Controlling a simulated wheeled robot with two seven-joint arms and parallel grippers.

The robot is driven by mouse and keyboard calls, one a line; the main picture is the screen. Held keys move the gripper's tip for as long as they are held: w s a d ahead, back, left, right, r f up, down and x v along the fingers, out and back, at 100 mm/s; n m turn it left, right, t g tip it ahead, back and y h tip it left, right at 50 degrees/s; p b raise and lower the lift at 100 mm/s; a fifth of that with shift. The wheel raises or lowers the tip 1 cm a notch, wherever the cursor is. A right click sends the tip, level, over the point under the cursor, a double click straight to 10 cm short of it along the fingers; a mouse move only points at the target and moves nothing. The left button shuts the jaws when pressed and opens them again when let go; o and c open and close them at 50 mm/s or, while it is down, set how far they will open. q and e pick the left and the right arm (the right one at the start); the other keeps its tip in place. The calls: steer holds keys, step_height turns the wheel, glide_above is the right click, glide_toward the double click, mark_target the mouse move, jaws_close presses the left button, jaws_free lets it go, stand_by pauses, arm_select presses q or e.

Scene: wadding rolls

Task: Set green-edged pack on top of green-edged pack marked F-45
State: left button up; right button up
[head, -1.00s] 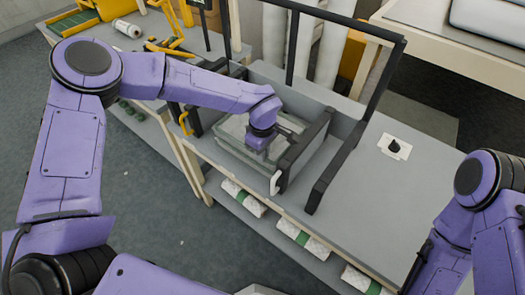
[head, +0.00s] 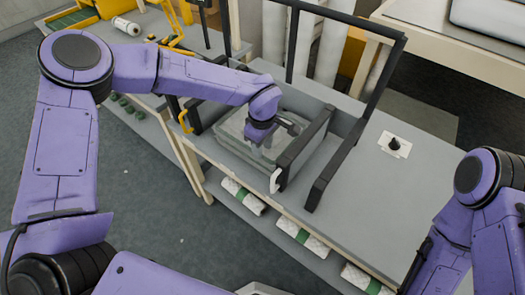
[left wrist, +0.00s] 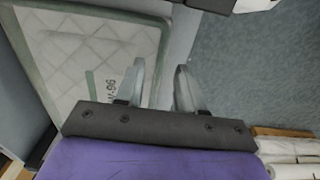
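A pale quilted pack with a green edge (left wrist: 95,45) lies in the dark-framed bay on the bench; it also shows in the head view (head: 233,134). Its label looks to read M-96, upside down and partly behind a finger. My left gripper (left wrist: 161,88) is open at the pack's right edge in the wrist view, one finger over the pack and the other beyond its edge. In the head view the left gripper (head: 262,150) is low inside the bay. I cannot make out a pack marked F-45. My right gripper is out of view; only its arm shows.
Dark frame bars (head: 305,135) stand close beside the left gripper. Wrapped rolls with green bands (head: 302,238) lie on the shelf below. The bench to the right is clear except for a small black knob on a white plate (head: 394,145).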

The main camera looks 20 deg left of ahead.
arm_select(q)
step_height(320, 180, up, 10)
steer(key=shift+b, duration=0.4)
stand_by(1.0)
